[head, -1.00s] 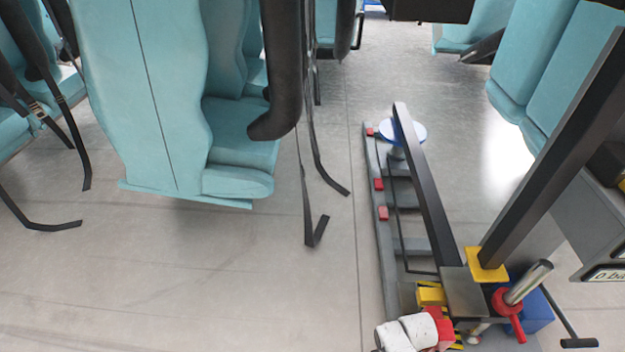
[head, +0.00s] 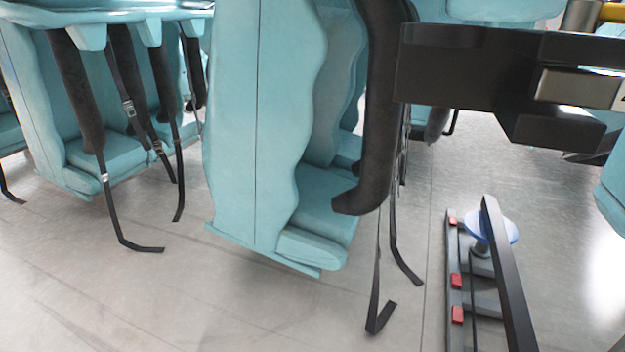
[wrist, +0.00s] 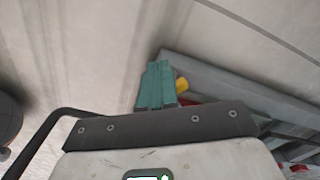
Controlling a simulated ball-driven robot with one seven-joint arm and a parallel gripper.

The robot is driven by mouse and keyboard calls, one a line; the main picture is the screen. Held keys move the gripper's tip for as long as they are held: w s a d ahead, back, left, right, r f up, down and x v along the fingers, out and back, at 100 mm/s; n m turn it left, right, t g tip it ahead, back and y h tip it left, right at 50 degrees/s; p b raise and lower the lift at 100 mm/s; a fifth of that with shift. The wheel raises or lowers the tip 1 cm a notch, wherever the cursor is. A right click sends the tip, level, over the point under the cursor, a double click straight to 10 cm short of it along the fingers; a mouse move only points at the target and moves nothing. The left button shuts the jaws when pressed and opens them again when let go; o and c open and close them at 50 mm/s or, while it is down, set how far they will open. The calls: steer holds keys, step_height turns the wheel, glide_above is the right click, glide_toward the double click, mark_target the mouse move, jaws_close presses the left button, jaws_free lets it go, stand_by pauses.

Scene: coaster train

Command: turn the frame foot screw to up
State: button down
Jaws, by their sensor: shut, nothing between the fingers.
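The grey floor frame (head: 455,260) stands at the lower right of the head view, cut off by the bottom edge. It has grey rails, red blocks and a pale blue disc (head: 495,228) on a short post. I cannot pick out the foot screw with certainty in either view. In the wrist view, my gripper (wrist: 158,68) shows two teal fingers, shut together and empty. A yellow piece (wrist: 181,85) sits just right of the fingertips, partly hidden behind them; I cannot tell whether they touch. My gripper is not seen in the head view.
A dark slanted bar (head: 510,275) rises along the frame. Teal seats (head: 260,130) with hanging black straps (head: 376,300) stand to the left. Grey bars (wrist: 245,92) lie right of my fingers in the wrist view. Open floor (head: 230,310) shows at the lower left.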

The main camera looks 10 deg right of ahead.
step_height(320, 180, up, 6)
steer(key=p, duration=0.6)
steer(key=shift+w, duration=0.2)
